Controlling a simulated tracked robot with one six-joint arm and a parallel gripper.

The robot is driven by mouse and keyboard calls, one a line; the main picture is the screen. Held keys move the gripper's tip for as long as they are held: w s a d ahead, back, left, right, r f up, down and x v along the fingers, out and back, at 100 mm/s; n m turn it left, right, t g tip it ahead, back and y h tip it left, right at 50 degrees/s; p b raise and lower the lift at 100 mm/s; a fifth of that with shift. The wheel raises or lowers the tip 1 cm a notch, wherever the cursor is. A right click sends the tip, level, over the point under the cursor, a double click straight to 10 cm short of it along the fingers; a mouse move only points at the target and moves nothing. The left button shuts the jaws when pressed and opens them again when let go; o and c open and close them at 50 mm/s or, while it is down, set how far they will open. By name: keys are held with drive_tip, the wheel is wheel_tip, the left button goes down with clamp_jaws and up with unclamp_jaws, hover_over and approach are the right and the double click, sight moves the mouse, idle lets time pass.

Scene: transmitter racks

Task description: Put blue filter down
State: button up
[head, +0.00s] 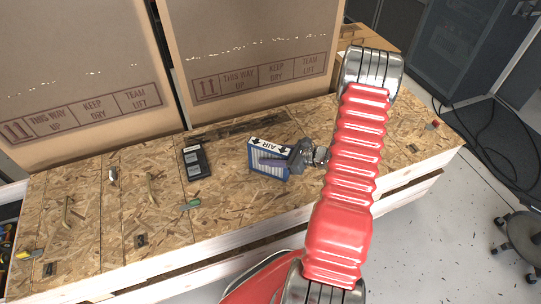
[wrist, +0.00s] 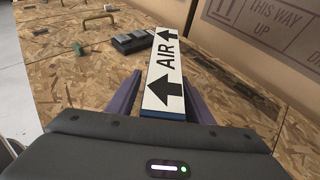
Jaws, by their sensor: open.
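The blue filter (head: 268,161) has a white top edge marked "AIR" with black arrows, and a pleated face. It stands upright on the chipboard bench (head: 225,199) in the head view. In the wrist view the filter (wrist: 164,72) lies between the two purple fingers of my gripper (wrist: 158,95). The fingers are open, one on each side of it. Whether either finger touches the filter I cannot tell. In the head view my gripper (head: 296,155) reaches the filter from the right. The filter's lower part is hidden in the wrist view.
Two large cardboard boxes (head: 250,50) stand along the back of the bench. A dark device (head: 195,160) lies left of the filter, with a green-handled tool (head: 191,204) in front of it. Several small handles and tools lie further left. Bare bench lies around the filter.

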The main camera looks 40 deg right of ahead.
drive_tip(key=shift+s+d+r, duration=0.25)
drive_tip(key=shift+s+r, duration=0.05)
drive_tip(key=shift+s, duration=0.1)
drive_tip(key=v, duration=1.1)
idle(0.3)
